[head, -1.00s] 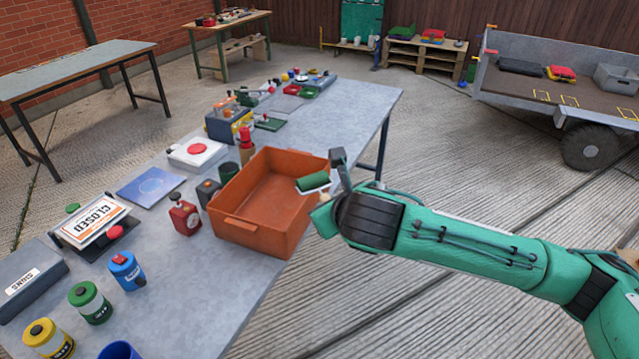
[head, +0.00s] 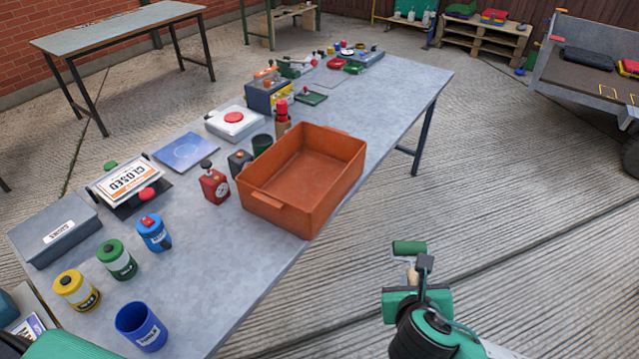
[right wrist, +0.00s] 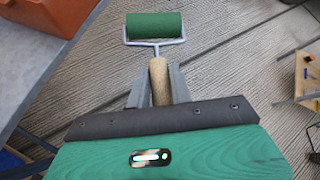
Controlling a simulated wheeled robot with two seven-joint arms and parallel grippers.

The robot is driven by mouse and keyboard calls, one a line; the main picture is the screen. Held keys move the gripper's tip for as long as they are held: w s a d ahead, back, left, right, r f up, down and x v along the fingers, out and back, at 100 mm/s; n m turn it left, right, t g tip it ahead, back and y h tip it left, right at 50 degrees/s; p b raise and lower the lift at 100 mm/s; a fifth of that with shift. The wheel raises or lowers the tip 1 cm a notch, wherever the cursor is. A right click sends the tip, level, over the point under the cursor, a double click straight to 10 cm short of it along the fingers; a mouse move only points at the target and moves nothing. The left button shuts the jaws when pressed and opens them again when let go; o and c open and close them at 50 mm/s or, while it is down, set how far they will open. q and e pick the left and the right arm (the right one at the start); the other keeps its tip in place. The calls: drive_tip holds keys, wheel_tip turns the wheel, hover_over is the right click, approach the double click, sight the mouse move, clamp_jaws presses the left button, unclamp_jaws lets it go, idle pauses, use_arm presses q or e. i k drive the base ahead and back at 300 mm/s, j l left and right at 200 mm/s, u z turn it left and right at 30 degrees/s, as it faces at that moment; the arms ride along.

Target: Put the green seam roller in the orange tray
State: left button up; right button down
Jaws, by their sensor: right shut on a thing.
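The green seam roller (head: 409,248) is held by my right gripper (head: 416,270), out over the concrete to the right of the table. In the right wrist view the roller (right wrist: 154,26) has a green cylinder on a metal frame, and its wooden handle sits between the fingers of my right gripper (right wrist: 158,90), which is shut on it. The orange tray (head: 343,178) stands on the grey table near its right edge; its inside looks empty. A corner of the tray (right wrist: 55,14) shows at the upper left of the right wrist view. The roller is apart from the tray. My left gripper is not in view.
A trailer (head: 590,60) and pallet stand at the back right. The concrete right of the table is clear.

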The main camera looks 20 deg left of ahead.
sight(306, 189)
drive_tip(key=i+l+u, duration=0.4)
drive_tip(key=i+l, duration=0.4)
drive_tip(key=u, duration=1.8)
